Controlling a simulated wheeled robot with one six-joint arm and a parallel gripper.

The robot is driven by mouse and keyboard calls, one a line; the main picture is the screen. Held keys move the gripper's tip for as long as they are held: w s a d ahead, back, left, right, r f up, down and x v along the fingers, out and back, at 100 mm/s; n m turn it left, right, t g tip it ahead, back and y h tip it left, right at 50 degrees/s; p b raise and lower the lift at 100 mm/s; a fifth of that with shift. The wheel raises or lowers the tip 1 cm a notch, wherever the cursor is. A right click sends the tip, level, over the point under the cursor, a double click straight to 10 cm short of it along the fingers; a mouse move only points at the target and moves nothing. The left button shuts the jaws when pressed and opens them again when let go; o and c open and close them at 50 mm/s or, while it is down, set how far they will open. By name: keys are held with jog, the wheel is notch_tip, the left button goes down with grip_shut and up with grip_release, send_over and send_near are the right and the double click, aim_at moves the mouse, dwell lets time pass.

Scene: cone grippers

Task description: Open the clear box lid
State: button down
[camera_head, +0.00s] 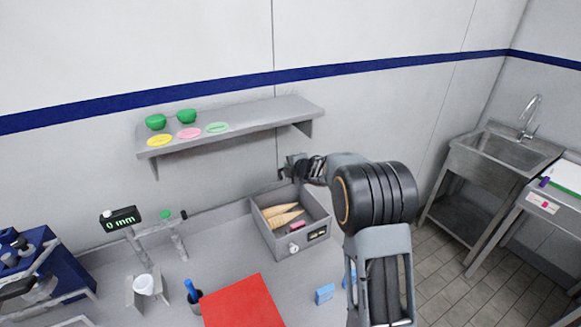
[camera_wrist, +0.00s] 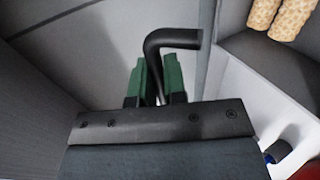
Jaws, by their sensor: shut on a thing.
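The grey box (camera_head: 272,240) stands on the worktop below the shelf, with tan cones (camera_head: 283,217) showing inside. The cones also show at the top right of the wrist view (camera_wrist: 280,18). My gripper (camera_head: 287,170) is above the back edge of the box. In the wrist view its green fingers (camera_wrist: 155,82) are shut on a black bent handle (camera_wrist: 174,37). The clear lid itself is hard to make out. A thin pale edge runs beside the handle in the wrist view, and I cannot tell the lid's exact angle.
A shelf (camera_head: 235,125) with green bowls and coloured discs is on the wall, left of and above my gripper. A red board (camera_head: 243,305) lies in front of the box, with a small blue block (camera_head: 325,294) to its right.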

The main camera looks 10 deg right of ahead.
jog(key=c, duration=1.5)
grip_release()
jog(key=shift+a, duration=0.1)
jog(key=v, duration=1.3)
jog(key=shift+s+d+r, duration=0.1)
jog(key=shift+s+d, duration=0.15)
jog(key=shift+s, duration=0.1)
